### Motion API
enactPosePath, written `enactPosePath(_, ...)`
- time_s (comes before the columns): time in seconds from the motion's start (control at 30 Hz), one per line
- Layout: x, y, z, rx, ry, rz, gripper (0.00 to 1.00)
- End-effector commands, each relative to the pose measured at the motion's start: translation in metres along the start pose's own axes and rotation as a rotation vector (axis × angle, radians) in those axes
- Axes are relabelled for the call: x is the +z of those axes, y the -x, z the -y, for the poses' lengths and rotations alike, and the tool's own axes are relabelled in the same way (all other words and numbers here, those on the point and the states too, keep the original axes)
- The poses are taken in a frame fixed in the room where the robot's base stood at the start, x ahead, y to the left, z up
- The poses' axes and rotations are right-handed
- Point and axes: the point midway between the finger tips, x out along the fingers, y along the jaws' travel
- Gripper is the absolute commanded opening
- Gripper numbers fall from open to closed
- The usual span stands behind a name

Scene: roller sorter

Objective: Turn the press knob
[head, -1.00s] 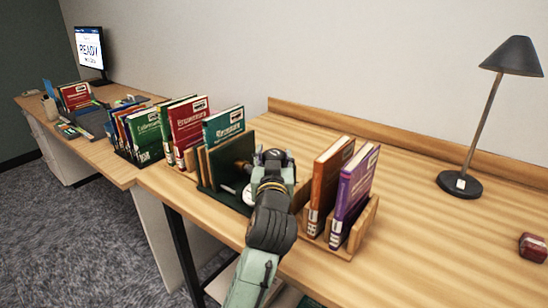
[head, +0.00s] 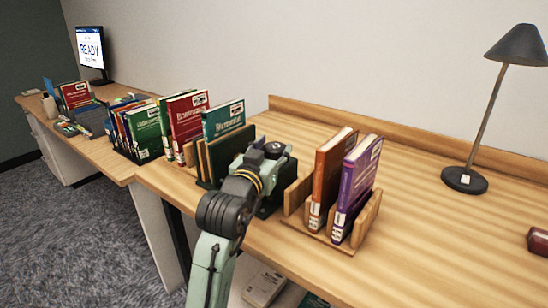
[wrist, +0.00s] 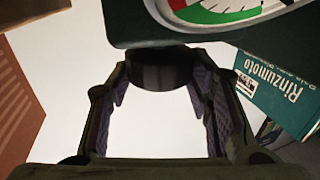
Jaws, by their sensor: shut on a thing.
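The book press (head: 230,152) stands on the desk between the teal book and the pair of books on the right, with its dark green plate facing my arm. In the wrist view, the dark round press knob (wrist: 160,72) sits between the fingers of my gripper (wrist: 160,84), which is shut on it. A dial gauge (wrist: 225,12) with green and red bands shows at the top of the wrist view. In the head view my wrist and arm hide the knob, the gauge and my fingertips.
An orange book (head: 327,178) and a purple book (head: 357,185) stand in a wooden holder close right of my wrist. A teal book (head: 222,119) stands behind the press. A lamp (head: 465,180) stands at the right; the desk between is clear.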

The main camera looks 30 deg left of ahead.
Motion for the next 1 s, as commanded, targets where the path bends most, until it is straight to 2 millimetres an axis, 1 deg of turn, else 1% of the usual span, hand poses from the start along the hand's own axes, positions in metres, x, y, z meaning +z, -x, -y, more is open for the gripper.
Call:
enactPosePath(0.03,0.0051,-0.0008,0.0021,0.044,0.002,-0.001,0.18)
enactPosePath(0.3,0.0039,-0.0021,0.0048,0.296,0.002,-0.001,0.18)
enactPosePath(0.5,0.0020,-0.0030,0.0061,0.451,0.003,-0.001,0.18)
enactPosePath(0.7,0.0009,-0.0033,0.0070,0.561,0.002,0.001,0.18)
enactPosePath(1.0,0.0010,-0.0036,0.0075,0.637,0.002,0.003,0.18)
